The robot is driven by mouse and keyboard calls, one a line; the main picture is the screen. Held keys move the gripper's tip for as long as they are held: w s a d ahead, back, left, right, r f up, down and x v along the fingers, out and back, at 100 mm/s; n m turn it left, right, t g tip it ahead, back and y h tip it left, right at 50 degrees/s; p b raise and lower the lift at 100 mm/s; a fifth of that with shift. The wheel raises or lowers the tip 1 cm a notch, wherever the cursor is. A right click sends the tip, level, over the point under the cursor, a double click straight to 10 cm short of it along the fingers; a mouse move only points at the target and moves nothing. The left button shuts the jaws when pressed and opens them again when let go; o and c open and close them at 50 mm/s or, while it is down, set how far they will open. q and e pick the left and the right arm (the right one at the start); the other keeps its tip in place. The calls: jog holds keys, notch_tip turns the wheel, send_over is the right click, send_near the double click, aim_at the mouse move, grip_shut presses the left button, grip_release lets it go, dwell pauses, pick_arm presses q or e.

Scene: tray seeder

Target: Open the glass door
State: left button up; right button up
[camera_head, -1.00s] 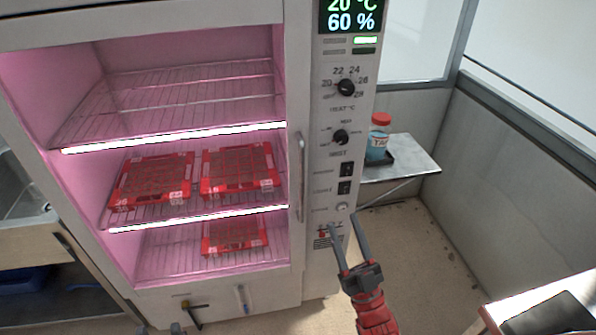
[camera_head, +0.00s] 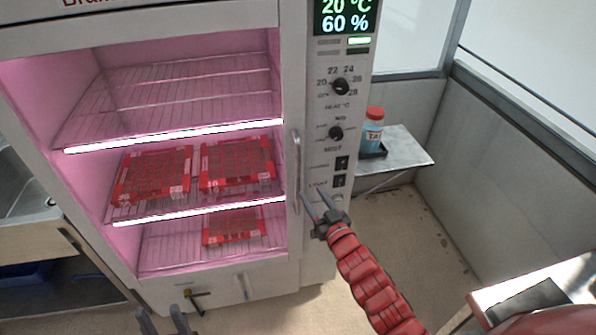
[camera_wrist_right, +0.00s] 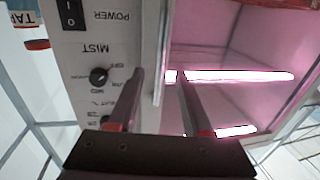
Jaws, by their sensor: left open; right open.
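The glass door (camera_head: 88,215) is on the front of a white cabinet and looks closed, with pink-lit shelves behind it. Its vertical bar handle (camera_head: 297,160) is at the door's right edge. My right gripper (camera_head: 312,191) is open and empty, with its fingertips by the lower part of the handle in the head view. In the right wrist view, the open fingers (camera_wrist_right: 160,74) point at the door's edge, and a pale vertical bar (camera_wrist_right: 163,50) shows between them. I cannot tell whether they touch it. My left gripper (camera_head: 158,312) is open at the bottom edge, below the cabinet.
Red seed trays (camera_head: 152,176) sit on the cabinet's wire shelves. A control panel (camera_head: 335,110) with knobs and switches is right of the handle. A red-capped bottle (camera_head: 373,130) stands on a side shelf (camera_head: 410,150). The floor (camera_head: 425,230) at the right is clear.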

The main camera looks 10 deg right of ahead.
aim_at(299, 175)
jog(key=w, duration=0.3)
jog(key=w+a+p, duration=0.1)
jog(key=w, duration=0.2)
jog(key=w+a+p, duration=0.1)
jog(key=w, duration=0.3)
jog(key=shift+c, duration=0.3)
grip_shut()
dwell(1.0)
